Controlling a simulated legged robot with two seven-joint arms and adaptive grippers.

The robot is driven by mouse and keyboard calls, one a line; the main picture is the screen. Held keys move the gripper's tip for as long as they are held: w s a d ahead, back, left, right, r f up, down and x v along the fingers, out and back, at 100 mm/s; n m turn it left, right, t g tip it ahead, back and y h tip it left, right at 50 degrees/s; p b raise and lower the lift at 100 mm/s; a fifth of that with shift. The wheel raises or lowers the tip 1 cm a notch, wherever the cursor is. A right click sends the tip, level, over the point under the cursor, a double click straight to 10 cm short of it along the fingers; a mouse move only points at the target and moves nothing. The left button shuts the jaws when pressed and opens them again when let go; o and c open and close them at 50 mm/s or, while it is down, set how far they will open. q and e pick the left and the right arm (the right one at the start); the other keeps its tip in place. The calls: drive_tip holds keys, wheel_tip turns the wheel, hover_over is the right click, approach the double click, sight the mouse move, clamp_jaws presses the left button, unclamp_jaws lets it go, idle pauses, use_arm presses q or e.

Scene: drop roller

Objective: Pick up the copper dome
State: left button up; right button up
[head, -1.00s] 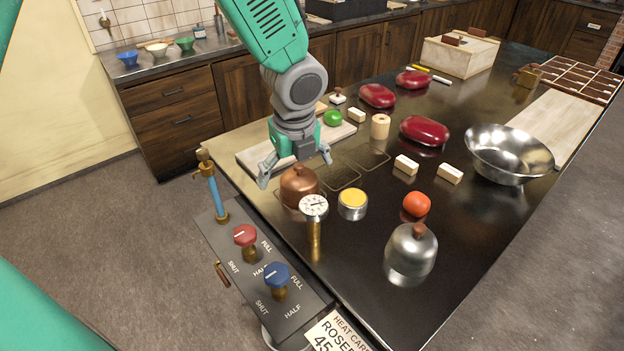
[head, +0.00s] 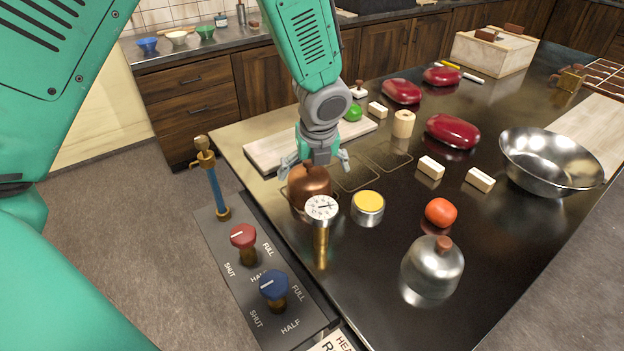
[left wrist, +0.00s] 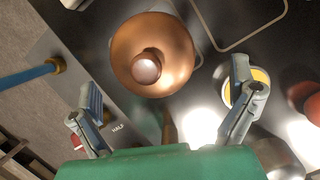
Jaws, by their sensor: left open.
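The copper dome (head: 309,189) stands upright on the dark tabletop near its left edge, behind a round dial gauge (head: 321,208) that hides part of its lower front. In the left wrist view the dome (left wrist: 153,38) is seen from above, its round knob (left wrist: 146,67) toward the camera. My left gripper (head: 315,170) is open, pointing down over the dome's top in the head view. In the left wrist view its two fingers (left wrist: 168,98) are spread wide, one to each side below the dome, with nothing between them. My right gripper is not seen.
A yellow-topped tin (head: 367,209) stands right of the gauge. A silver dome (head: 433,267), an orange-red ball (head: 440,212) and a steel bowl (head: 551,162) are further right. A panel with red (head: 243,237) and blue (head: 274,285) knobs lies at the table's left edge.

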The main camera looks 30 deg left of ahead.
sight(309, 174)
use_arm(q)
drive_tip(key=f, duration=0.1)
drive_tip(key=a+f, duration=0.2)
drive_tip(key=f, duration=0.1)
drive_tip(key=shift+w, duration=0.2)
drive_tip(key=shift+w+f, duration=0.25)
drive_tip(key=shift+f, duration=0.15)
drive_tip(key=shift+d+r, duration=0.15)
drive_tip(key=shift+d, duration=0.2)
drive_tip(key=shift+s, duration=0.1)
drive_tip(key=c, duration=0.5)
drive_tip(key=shift+d, duration=0.1)
drive_tip(key=c, duration=0.7)
drive_tip(key=shift+a, duration=0.2)
drive_tip(key=shift+c, duration=0.4)
drive_tip(key=shift+a, duration=0.1)
